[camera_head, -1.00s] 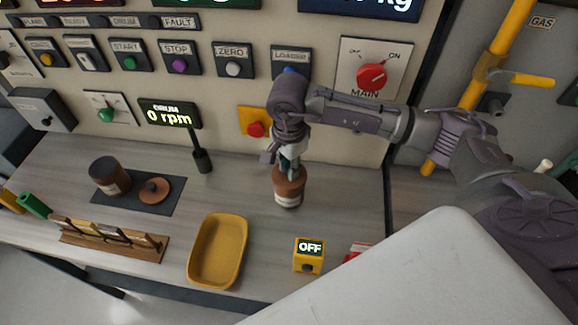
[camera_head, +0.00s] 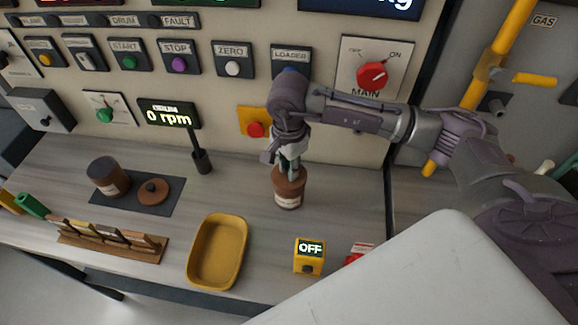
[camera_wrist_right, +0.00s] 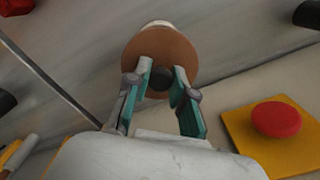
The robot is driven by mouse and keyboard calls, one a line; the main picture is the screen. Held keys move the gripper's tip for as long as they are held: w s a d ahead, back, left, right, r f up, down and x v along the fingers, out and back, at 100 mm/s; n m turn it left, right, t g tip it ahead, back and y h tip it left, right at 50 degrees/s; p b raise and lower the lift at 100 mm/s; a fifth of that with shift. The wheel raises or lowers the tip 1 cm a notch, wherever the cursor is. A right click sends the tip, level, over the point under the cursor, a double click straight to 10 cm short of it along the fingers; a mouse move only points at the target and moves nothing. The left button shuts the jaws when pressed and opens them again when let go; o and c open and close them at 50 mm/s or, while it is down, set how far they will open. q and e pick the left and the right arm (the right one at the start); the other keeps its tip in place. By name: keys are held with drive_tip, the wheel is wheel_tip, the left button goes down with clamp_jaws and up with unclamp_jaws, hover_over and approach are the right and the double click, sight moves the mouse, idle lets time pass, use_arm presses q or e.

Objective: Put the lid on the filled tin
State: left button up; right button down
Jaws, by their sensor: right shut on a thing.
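A brown tin with a pale label (camera_head: 288,199) stands upright on the bench below my right gripper (camera_head: 289,168). In the right wrist view, my right gripper (camera_wrist_right: 163,72) is shut on the dark knob of a round brown lid (camera_wrist_right: 160,45). The lid is over the tin's top, and a pale bit of the tin shows past its far edge. I cannot tell whether the lid is fully seated. A second brown tin (camera_head: 107,177) stands on a dark mat (camera_head: 128,203) at the left, with another brown lid (camera_head: 152,191) beside it. My left gripper is out of view.
A yellow tray (camera_head: 217,252) lies at the front middle. A wooden rack (camera_head: 110,242) is at the front left. A yellow box reading OFF (camera_head: 309,256) stands at the front right. A red button on a yellow plate (camera_head: 255,128) is on the panel close behind my right gripper.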

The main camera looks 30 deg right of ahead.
drive_tip(key=shift+f+b, duration=0.2)
drive_tip(key=shift+b, duration=0.65)
idle(1.1)
drive_tip(key=c, duration=0.9)
unclamp_jaws()
drive_tip(key=o, duration=0.5)
drive_tip(key=shift+r+p, duration=1.55)
drive_tip(key=shift+r, duration=2)
